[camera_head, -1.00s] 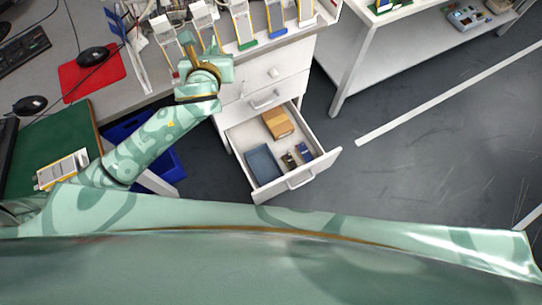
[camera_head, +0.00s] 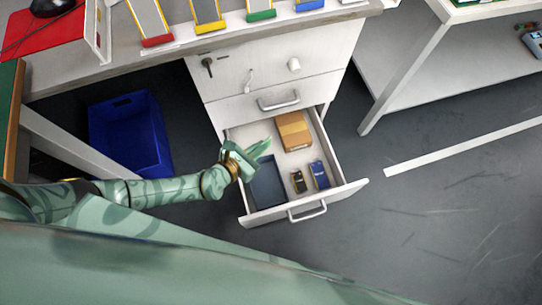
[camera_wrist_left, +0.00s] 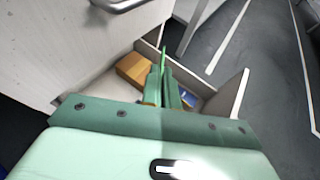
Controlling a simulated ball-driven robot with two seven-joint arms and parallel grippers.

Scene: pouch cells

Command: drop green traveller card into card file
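My left gripper (camera_head: 252,157) is over the open drawer, above the back of a dark blue-grey box (camera_head: 267,187). This box may be the card file; no label is readable. In the left wrist view the two fingers (camera_wrist_left: 163,78) are close together with a thin green strip (camera_wrist_left: 164,55) between them, which looks like the green traveller card seen edge-on. In the head view the green card (camera_head: 263,146) shows as a small piece past the fingers. The box is hidden in the wrist view. My right gripper is out of view.
The drawer (camera_head: 345,189) also holds a brown carton (camera_head: 293,131), a small dark item (camera_head: 298,181) and a blue item (camera_head: 319,174). A drawer handle (camera_head: 279,101) sticks out behind. A blue bin (camera_head: 130,137) stands left. Colour-based holders (camera_head: 208,27) stand on the desk.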

